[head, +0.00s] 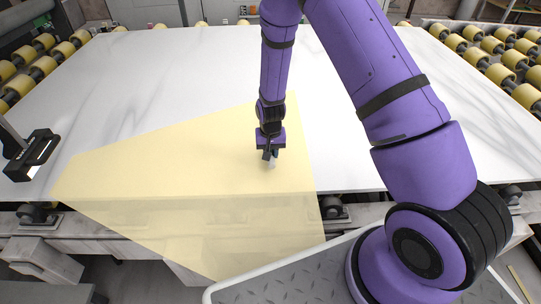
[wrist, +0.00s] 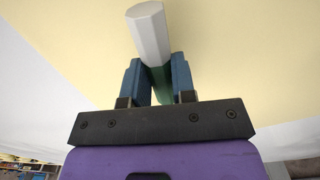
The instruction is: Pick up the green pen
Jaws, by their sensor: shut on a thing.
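The green pen (wrist: 160,82) is between the two blue fingers of my gripper (wrist: 158,72) in the wrist view. A pale grey-white faceted end of it (wrist: 148,30) sticks out past the fingertips, and its green part lies between the fingers. In the head view my gripper (head: 269,155) points down, low over the white slab. A small pale piece of the pen (head: 273,163) shows at the fingertips there. The gripper is shut on the pen. I cannot tell whether the pen touches the slab.
The white stone slab (head: 400,80) is broad and mostly clear. A see-through yellow area (head: 180,170) covers its near middle and extends past the front edge. Yellow rollers (head: 40,65) line the left side, with more rollers (head: 500,60) at right. A black device (head: 30,155) stands at the left edge.

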